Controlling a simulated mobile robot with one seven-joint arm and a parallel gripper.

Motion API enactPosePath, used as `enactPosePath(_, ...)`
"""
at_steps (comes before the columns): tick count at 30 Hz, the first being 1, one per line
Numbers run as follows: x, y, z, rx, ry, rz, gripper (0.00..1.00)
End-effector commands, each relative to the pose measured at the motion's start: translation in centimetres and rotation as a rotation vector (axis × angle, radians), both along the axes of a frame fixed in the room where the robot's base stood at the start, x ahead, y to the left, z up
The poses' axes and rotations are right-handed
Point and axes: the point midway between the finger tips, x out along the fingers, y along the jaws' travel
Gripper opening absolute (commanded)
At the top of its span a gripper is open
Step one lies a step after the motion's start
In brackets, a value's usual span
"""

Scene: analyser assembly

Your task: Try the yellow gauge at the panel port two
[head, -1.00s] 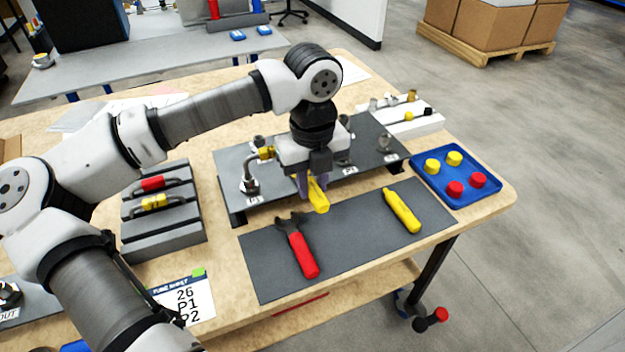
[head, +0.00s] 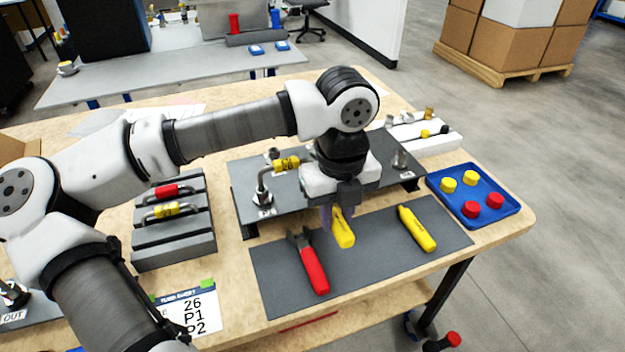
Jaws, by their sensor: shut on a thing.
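My gripper (head: 337,210) is shut on a yellow gauge (head: 343,232), which points down toward the viewer, above the near edge of the dark panel (head: 240,203) and the mat. The fingertips are partly hidden. At the panel's left, port one, labelled P1, carries a bent metal tube (head: 262,186) with a yellow tag. A metal fitting (head: 400,160) stands at the panel's right. My gripper and wrist cover the middle of the panel, and no port two label can be read there. A second yellow-handled tool (head: 416,229) lies on the mat.
Red-handled pliers (head: 313,268) lie on the dark mat (head: 280,297). A blue tray (head: 507,209) with red and yellow caps stands at right. A grey rack (head: 175,248) holds tagged tubes at left. A white block (head: 440,148) with fittings is behind the panel. A tube sheet (head: 192,313) lies in front.

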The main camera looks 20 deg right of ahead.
Motion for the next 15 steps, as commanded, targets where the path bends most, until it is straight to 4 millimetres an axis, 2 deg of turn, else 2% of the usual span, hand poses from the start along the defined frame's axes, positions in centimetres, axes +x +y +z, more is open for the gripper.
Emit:
enactPosePath(7,-0.6,0.0,0.4,0.000,0.000,0.000,0.00)
enactPosePath(15,-0.6,0.0,4.4,0.000,-0.002,0.002,0.00)
